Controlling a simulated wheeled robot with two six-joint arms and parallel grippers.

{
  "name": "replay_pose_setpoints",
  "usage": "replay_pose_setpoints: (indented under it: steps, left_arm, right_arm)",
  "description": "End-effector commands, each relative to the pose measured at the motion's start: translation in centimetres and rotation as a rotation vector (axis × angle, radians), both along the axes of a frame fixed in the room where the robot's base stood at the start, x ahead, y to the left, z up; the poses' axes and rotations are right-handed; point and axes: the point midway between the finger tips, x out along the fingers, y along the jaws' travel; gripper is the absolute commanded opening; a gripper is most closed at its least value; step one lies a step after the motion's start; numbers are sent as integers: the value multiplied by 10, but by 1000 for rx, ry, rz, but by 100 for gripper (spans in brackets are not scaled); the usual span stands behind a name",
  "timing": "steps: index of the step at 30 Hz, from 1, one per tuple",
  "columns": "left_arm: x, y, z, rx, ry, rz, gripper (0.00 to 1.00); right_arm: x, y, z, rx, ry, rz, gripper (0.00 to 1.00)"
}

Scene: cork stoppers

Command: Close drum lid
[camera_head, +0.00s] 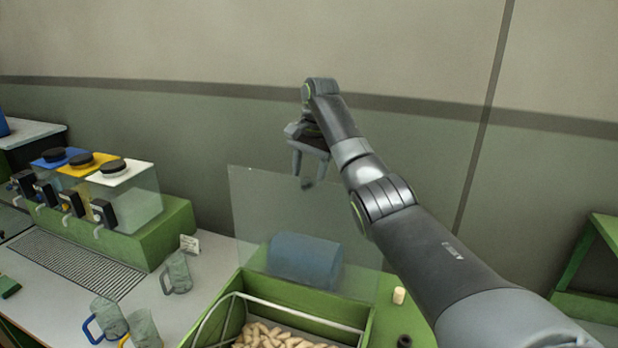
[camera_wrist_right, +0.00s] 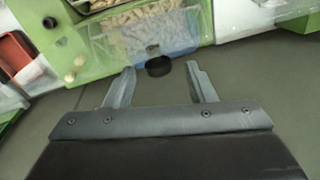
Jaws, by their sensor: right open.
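The clear lid (camera_head: 262,205) stands raised, upright at the back of the green drum housing (camera_head: 232,285). A blue cylinder (camera_head: 305,258) shows through it. In the right wrist view the clear panel (camera_wrist_right: 112,50) has a dark round knob (camera_wrist_right: 158,66) near its edge. My right gripper (camera_head: 308,178) is open and empty, pointing down, above the lid's upper edge in the head view. In the right wrist view the knob appears between its fingertips (camera_wrist_right: 160,72); I cannot tell how far apart they are in depth. My left gripper is not in view.
Corks (camera_head: 275,338) lie inside the housing, near a metal rail (camera_head: 290,306). Dispensers with taps (camera_head: 125,195) stand on a green base at left, with glass mugs (camera_head: 178,273) in front. A loose cork (camera_head: 399,295) lies right of the lid. A wall rises behind.

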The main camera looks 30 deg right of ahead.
Motion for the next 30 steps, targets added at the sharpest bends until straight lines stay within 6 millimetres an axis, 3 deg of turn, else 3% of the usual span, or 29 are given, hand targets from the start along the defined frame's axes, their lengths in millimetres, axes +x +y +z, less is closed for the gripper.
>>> replay_pose_setpoints:
  steps: [6, 15, 27, 30]
  left_arm:
    - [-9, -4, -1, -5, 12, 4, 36]
    - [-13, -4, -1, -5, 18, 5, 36]
    - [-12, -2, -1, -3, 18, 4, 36]
    - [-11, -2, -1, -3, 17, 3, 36]
  right_arm:
    - [2, 3, -19, -1, 0, -2, 50]
    - [2, 4, -21, 0, -1, -2, 50]
    - [2, 4, -21, -1, 0, -2, 0]
    - [2, 4, -21, -1, 0, -2, 0]
